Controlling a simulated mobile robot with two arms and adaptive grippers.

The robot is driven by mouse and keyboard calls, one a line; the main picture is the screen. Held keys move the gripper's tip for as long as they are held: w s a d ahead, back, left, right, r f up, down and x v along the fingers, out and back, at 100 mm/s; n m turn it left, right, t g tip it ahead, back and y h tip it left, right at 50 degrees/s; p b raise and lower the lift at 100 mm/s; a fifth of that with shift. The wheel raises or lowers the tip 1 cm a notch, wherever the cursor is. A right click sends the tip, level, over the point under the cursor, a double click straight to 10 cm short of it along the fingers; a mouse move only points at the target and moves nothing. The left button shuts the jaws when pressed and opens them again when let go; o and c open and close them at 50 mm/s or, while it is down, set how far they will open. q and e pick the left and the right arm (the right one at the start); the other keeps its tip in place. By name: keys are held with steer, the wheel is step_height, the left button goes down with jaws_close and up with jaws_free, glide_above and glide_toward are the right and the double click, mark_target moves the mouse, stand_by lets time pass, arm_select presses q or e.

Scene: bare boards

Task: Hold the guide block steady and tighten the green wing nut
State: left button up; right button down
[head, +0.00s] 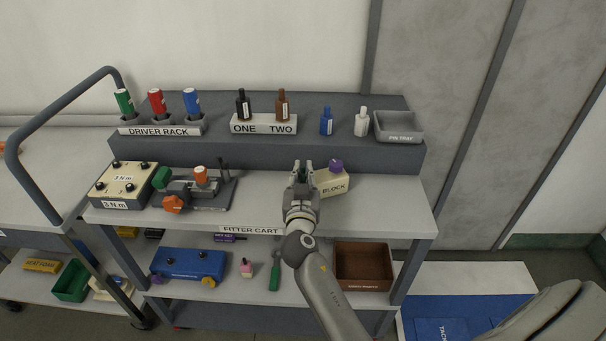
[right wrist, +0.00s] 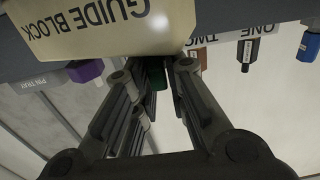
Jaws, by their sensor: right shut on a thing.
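The cream guide block (head: 331,187) stands on the cart's upper shelf, right of centre, with a purple knob (head: 336,165) on top. Its label shows upside down in the right wrist view (right wrist: 95,28). My right gripper (head: 303,168) is just left of the block, shut on the green wing nut. The nut (right wrist: 157,77) shows as a dark green piece between the fingers in the right wrist view. The fingers hide most of it in the head view. My left gripper is in neither view, and nothing else is seen holding the block.
Left on the shelf are a beige torque box (head: 126,184) and a dark fixture (head: 213,190) with green and orange knobs. Behind stand a driver rack (head: 160,130), bottles and a grey pin tray (head: 399,128). The shelf right of the block is clear.

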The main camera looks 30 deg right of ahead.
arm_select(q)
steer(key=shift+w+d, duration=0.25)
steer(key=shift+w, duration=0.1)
arm_select(e)
steer(key=c, duration=1.4)
jaws_free()
steer(key=shift+r, duration=0.2)
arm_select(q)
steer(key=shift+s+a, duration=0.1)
arm_select(e)
step_height(320, 180, up, 10)
steer(key=shift+f, duration=0.15)
steer(key=shift+c, duration=0.4)
